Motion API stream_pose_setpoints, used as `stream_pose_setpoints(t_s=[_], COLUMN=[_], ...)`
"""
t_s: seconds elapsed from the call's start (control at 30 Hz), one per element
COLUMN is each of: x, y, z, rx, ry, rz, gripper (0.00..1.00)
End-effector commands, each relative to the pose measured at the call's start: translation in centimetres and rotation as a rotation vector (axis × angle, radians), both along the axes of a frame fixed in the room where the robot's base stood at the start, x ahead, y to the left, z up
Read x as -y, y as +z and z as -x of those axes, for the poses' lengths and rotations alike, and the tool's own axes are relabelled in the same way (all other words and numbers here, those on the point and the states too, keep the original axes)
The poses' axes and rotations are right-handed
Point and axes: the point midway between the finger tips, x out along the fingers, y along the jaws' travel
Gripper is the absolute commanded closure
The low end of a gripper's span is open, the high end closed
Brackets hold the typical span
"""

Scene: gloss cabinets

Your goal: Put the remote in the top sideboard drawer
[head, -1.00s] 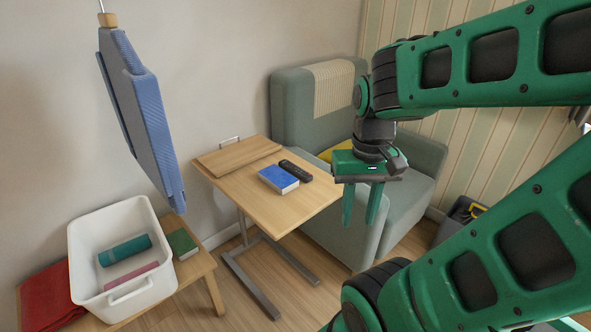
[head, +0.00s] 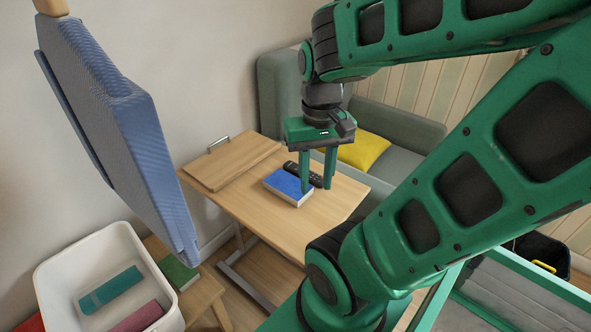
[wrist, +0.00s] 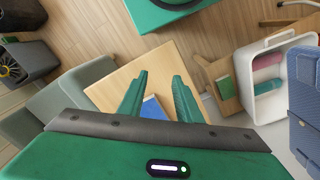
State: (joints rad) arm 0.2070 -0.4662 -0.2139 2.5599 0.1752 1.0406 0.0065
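The remote cannot be made out in the wrist view. No sideboard or drawer can be clearly identified.
A white bin (head: 55,279) with teal and pink items stands at lower left, beside a green book (head: 178,272) on a bench. A grey-green armchair (head: 400,126) with a yellow cushion (head: 363,150) stands behind the table.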

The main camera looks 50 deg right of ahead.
Motion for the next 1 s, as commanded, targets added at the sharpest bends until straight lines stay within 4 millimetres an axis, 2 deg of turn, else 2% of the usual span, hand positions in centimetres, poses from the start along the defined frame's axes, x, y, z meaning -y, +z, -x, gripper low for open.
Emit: stream_pose_setpoints(t_s=[0.27,0.33,0.4,0.47,0.57,0.67,0.8,1.0], x=[0.0,0.0,0.1,0.5,1.6,3.6,7.4,13.3], y=[0.0,0.0,0.4,0.4,-0.1,-1.0,-3.0,-6.5], z=[0.0,0.0,0.9,0.5,-1.3,-3.8,-7.7,-12.1], rx=[0.000,0.000,0.016,0.021,0.038,0.069,0.132,0.245], ry=[0.000,0.001,0.007,0.023,0.072,0.155,0.291,0.461], rz=[0.000,0.000,0.000,0.002,0.005,0.008,0.013,0.030], gripper=[0.69,0.57,0.55,0.55,0.55,0.55,0.55,0.55])
